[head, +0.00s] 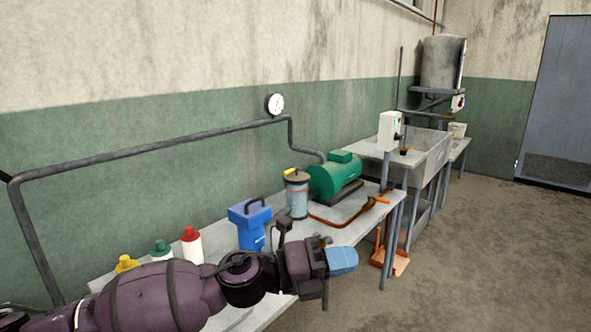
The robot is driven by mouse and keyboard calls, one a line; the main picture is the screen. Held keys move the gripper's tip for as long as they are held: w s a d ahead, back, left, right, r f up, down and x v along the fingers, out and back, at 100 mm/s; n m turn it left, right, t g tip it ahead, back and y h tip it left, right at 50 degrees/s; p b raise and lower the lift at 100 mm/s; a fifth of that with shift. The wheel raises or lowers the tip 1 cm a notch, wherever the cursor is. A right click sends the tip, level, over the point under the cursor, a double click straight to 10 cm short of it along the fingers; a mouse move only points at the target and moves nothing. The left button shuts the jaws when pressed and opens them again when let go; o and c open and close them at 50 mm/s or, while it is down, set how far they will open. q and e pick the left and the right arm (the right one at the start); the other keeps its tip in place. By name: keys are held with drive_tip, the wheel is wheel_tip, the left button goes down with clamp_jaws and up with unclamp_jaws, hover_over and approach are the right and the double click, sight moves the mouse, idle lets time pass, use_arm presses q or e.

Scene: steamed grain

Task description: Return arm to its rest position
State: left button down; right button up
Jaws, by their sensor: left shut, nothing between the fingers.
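My left arm comes in from the lower left and reaches across the front of the bench. My left gripper (340,262) is at its end, with light-blue fingers that are closed together and empty. It is beside the bench's front edge, over the floor side, and apart from the objects on the bench. My right gripper is not in this view.
The grey bench (345,232) holds several bottles (192,246), a blue container (250,222), a grey canister (297,194) and a green motor (335,178). A stone sink (430,155) stands beyond. The floor (470,260) at right is clear up to the door (560,100).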

use_arm(q)
drive_tip(key=w+a+f+n+t+y, duration=0.1)
drive_tip(key=a+f+n+t+y, duration=0.55)
drive_tip(key=n, duration=0.65)
drive_tip(key=w+a+f+n+t+y, duration=0.25)
drive_tip(key=a+f+n+t, duration=0.4)
drive_tip(key=n, duration=0.65)
drive_tip(key=s+a+f+n+y, duration=0.65)
drive_tip(key=a+f, duration=0.25)
drive_tip(key=a, duration=0.3)
drive_tip(key=s+a+f+n+g+y, duration=0.1)
drive_tip(key=s+a+f, duration=0.4)
drive_tip(key=s, duration=0.5)
drive_tip(key=s+a+f+n+g+y, duration=0.2)
drive_tip(key=s+a+f+n+g, duration=0.2)
drive_tip(key=s+f, duration=0.6)
drive_tip(key=shift+s+a+f+n, duration=0.2)
drive_tip(key=shift+a+n, duration=0.15)
drive_tip(key=shift+a, duration=0.15)
drive_tip(key=shift+y, duration=0.25)
